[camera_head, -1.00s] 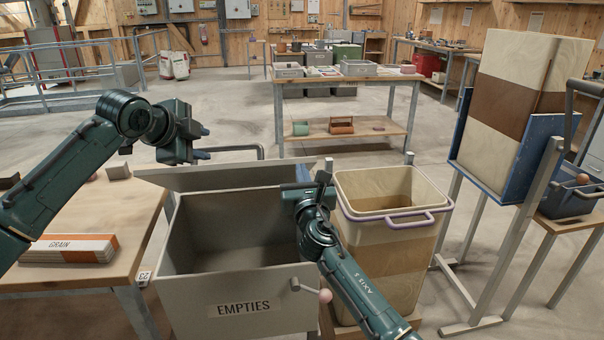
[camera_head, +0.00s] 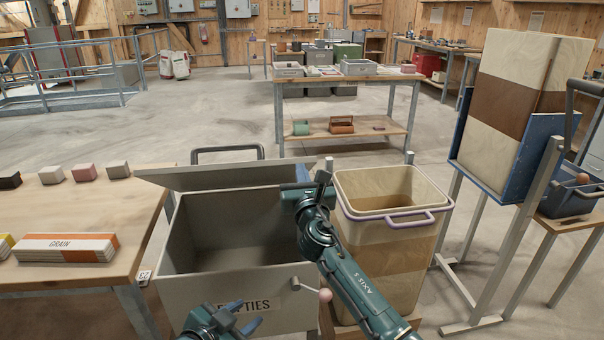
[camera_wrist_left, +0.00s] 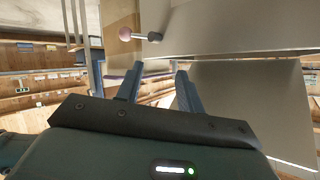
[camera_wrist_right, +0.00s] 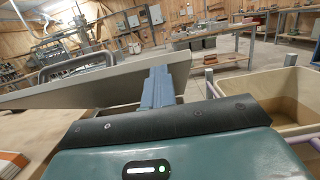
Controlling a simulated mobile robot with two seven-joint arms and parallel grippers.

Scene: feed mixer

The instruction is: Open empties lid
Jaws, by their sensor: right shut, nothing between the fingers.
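The grey empties box (camera_head: 185,295) stands in the middle, with its inside visible from above. Its grey lid (camera_head: 215,177) is raised off the opening and leans over the back; the lid also shows in the right wrist view (camera_wrist_right: 110,85). A lever with a pink ball knob (camera_head: 325,295) sticks out from the box front; the knob also shows in the left wrist view (camera_wrist_left: 125,33). My left gripper (camera_head: 250,318) is open and empty, low in front of the box label. My right gripper (camera_head: 310,188) is shut and empty at the box's right rim, near the lid.
A blue-framed wooden hopper (camera_head: 510,110) stands at far right.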

